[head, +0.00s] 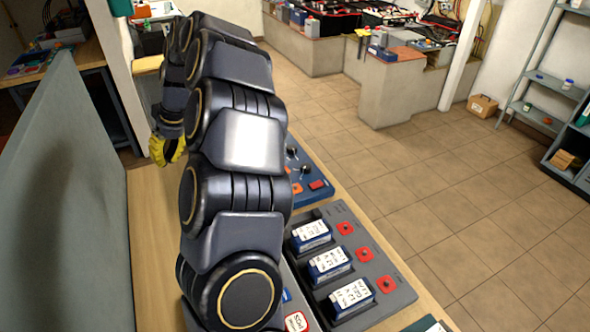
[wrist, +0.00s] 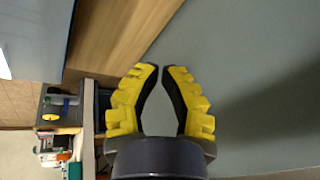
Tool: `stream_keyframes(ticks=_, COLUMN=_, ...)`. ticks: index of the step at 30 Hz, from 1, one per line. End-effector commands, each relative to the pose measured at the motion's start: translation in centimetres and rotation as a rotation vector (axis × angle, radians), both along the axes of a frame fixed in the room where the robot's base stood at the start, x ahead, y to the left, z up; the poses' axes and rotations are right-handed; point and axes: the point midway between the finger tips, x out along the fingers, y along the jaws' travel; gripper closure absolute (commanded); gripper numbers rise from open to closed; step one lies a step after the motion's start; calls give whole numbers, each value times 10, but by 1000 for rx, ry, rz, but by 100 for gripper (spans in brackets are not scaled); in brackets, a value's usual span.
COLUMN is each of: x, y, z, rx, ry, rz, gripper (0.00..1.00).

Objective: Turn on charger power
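A grey charging unit (head: 345,215) sits on the wooden bench in the head view. It holds three blue-and-white battery packs (head: 328,263) in a row, each with a red square control (head: 364,255) to its right. A blue panel (head: 313,196) with dark knobs and red and orange parts lies behind it, partly hidden by my arm. Which control is the charger's power switch cannot be told. My gripper (head: 168,150) has yellow fingers and is left of the arm, away from both units. In the wrist view my gripper (wrist: 161,68) is empty, its tips close together with a narrow gap.
A grey partition (head: 60,200) stands along the left side, and its surface fills much of the wrist view (wrist: 240,60). My arm covers the bench's middle. Bare wood (head: 152,240) shows left of the arm. A shelf (head: 545,85) and distant counters stand across the tiled floor.

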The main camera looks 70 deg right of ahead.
Motion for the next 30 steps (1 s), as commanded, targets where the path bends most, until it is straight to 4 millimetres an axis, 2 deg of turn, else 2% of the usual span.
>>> stream_keyframes(ticks=1, x=-10, y=-38, z=-13, rx=-13, ry=-4, rz=-64, gripper=100)
stream_keyframes(ticks=4, x=-38, y=-103, z=-37, rx=-51, ry=-5, rz=-172, gripper=100)
stream_keyframes(ticks=6, x=-68, y=-147, z=-54, rx=-84, ry=6, rz=-250, gripper=100)
stream_keyframes(ticks=8, x=-97, y=-179, z=-67, rx=-115, ry=21, rz=-311, gripper=100)
stream_keyframes(ticks=9, x=-118, y=-198, z=-76, rx=-134, ry=35, rz=-350, gripper=100)
stream_keyframes(ticks=12, x=-167, y=-235, z=-94, rx=-181, ry=73, rz=-431, gripper=100)
stream_keyframes(ticks=15, x=-208, y=-258, z=-105, rx=-218, ry=108, rz=-486, gripper=100)
stream_keyframes(ticks=19, x=-239, y=-272, z=-113, rx=-244, ry=138, rz=-525, gripper=100)
stream_keyframes(ticks=22, x=-247, y=-275, z=-114, rx=-252, ry=146, rz=-535, gripper=100)
stream_keyframes(ticks=30, x=-247, y=-276, z=-114, rx=-252, ry=146, rz=-535, gripper=100)
